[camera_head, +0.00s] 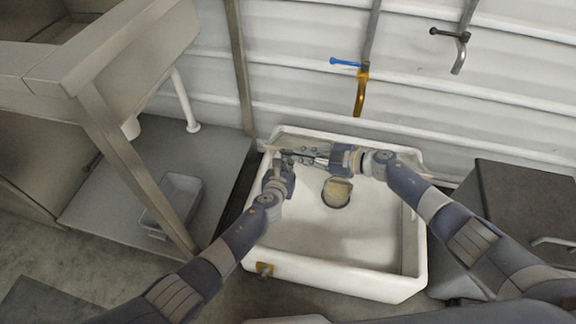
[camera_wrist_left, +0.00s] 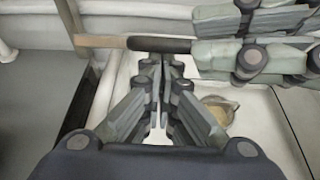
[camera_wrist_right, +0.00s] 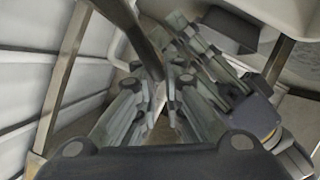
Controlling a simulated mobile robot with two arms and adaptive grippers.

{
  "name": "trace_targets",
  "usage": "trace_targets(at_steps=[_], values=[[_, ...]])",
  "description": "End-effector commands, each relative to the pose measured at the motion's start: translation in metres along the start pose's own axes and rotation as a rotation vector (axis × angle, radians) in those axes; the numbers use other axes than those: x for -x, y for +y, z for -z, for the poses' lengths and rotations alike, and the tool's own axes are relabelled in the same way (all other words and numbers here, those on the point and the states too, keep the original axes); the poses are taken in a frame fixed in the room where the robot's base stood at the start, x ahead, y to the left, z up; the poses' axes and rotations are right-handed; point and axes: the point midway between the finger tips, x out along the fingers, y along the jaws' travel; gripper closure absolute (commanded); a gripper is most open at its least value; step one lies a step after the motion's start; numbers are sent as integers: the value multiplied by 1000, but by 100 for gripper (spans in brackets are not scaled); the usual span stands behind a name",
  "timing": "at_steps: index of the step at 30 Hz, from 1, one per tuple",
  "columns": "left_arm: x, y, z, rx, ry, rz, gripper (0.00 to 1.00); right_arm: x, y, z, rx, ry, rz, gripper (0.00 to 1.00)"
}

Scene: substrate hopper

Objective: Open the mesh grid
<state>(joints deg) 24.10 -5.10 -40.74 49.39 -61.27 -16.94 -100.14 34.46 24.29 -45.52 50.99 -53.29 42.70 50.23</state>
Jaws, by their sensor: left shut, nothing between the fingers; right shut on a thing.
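My right gripper (camera_head: 306,157) is shut on a dark bar (camera_wrist_right: 130,22) near the back left corner of the white basin (camera_head: 300,272). In the left wrist view the bar has a black end (camera_wrist_left: 160,45) and a tan part (camera_wrist_left: 100,41) reaching left over the basin's edge. My left gripper (camera_head: 283,163) is shut and empty, with its fingertips close to the black end; I cannot tell whether they touch. A round drain opening (camera_head: 337,193) with something tan in it shows in the basin floor. I cannot make out a mesh grid clearly.
A blue-handled tap (camera_head: 361,85) and a black-handled tap (camera_head: 460,50) hang from the wall pipes behind the basin. A dark cabinet (camera_head: 525,195) is at right.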

Motion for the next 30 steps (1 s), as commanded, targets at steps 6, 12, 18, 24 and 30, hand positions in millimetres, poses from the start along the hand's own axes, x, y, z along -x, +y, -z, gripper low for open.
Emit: trace_targets(at_steps=[6, 12, 18, 24, 30], values=[[-2, -1, -15, 2, -23, 2, 100, 0, -7, -6, -4, -11, 10, 70], [-2, -1, -15, 1, -22, 2, 100, 0, -7, -4, -3, -8, 10, 70], [-2, -1, -14, 1, -21, 1, 100, 10, -6, -5, -3, -8, 10, 70], [-2, 0, -14, 1, -20, 1, 100, 40, -6, -6, -3, -12, 10, 70], [-2, 0, -13, 1, -19, 1, 100, 68, -6, -6, -4, -11, 9, 70]])
